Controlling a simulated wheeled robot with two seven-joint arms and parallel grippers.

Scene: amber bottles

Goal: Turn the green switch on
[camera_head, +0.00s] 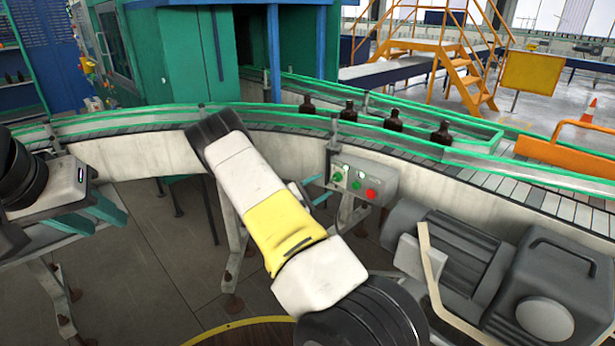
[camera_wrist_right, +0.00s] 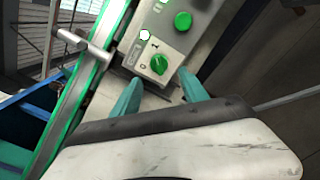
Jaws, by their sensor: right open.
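The green switch (camera_wrist_right: 160,64) is a round knob on a grey control box (camera_head: 380,178), with marks 0 and 1 beside it. It also shows in the head view (camera_head: 337,176) at the box's left end. I cannot tell which mark it points to. My right gripper (camera_wrist_right: 162,90) is open and empty. Its teal fingers are just short of the switch, one to each side; contact is not visible. In the head view my right arm hides much of this gripper. My left gripper (camera_head: 95,217) is far left, away from the box; its finger gap is unclear.
A green button (camera_wrist_right: 183,22) and a red button (camera_head: 371,194) share the box. The conveyor (camera_head: 480,178) with green rails runs behind it, carrying several amber bottles (camera_head: 393,121). A grey motor (camera_head: 455,250) stands at lower right. A metal rod (camera_wrist_right: 82,42) juts near the box.

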